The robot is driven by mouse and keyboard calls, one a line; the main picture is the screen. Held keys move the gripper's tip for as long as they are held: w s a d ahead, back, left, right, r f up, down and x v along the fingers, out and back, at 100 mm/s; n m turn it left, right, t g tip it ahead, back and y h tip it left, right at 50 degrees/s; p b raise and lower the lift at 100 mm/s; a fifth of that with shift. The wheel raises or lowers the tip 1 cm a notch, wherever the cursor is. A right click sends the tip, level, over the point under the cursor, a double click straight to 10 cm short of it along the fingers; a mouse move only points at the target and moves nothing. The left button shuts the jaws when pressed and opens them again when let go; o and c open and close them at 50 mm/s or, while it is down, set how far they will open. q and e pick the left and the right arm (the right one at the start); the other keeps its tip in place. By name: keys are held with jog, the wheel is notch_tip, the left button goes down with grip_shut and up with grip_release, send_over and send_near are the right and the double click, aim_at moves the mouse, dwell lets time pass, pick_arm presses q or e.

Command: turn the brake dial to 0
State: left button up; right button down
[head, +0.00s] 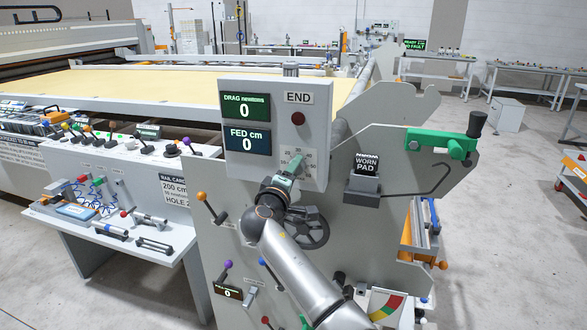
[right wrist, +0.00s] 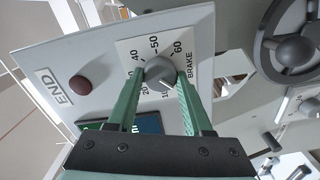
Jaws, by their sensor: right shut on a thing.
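The brake dial is a grey round knob (right wrist: 158,71) on a white scale plate (right wrist: 124,49), with 20, 40, 50, 60 and BRAKE readable around it. A white mark on the knob points toward the figure that looks like 10; the 0 cannot be made out. My right gripper (right wrist: 160,84) has its two green fingers on either side of the knob, shut on it. In the head view my right gripper (head: 291,166) covers the knob at the lower part of the grey control panel (head: 268,180). My left gripper is not in view.
The panel's displays read DRAG newtons 0 (head: 246,107) and FED cm 0 (head: 247,140). A red-brown button (head: 298,118) sits under the END label. A black handwheel (head: 308,228) lies just below my right gripper. A WORN PAD box (head: 365,168) stands to the right.

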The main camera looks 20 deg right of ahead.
dwell(0.4)
jog(key=shift+c, duration=1.5)
grip_release()
